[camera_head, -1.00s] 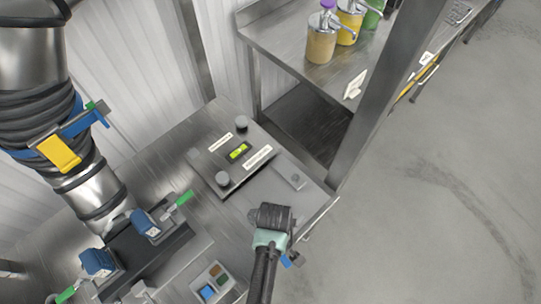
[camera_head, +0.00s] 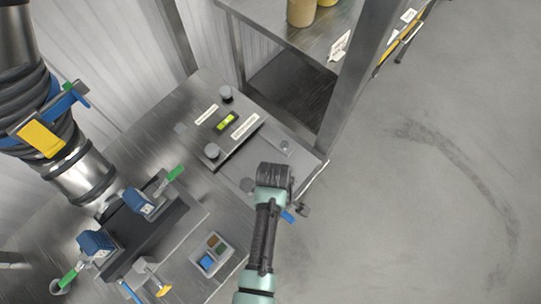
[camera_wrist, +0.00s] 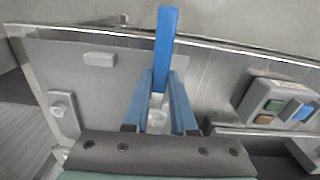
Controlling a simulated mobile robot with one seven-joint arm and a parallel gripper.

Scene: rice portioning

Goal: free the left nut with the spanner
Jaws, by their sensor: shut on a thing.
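My gripper (camera_head: 291,213) hangs over the near right edge of the steel bench, pointing down. Its blue fingers (camera_wrist: 160,105) are shut on a flat blue bar, seemingly the spanner (camera_wrist: 166,45), which sticks out beyond the fingertips. A pale piece shows between the fingers; I cannot tell what it is. Contact between spanner and nut is hidden.
A shelf post (camera_head: 345,90) rises at the back right. Open floor lies right.

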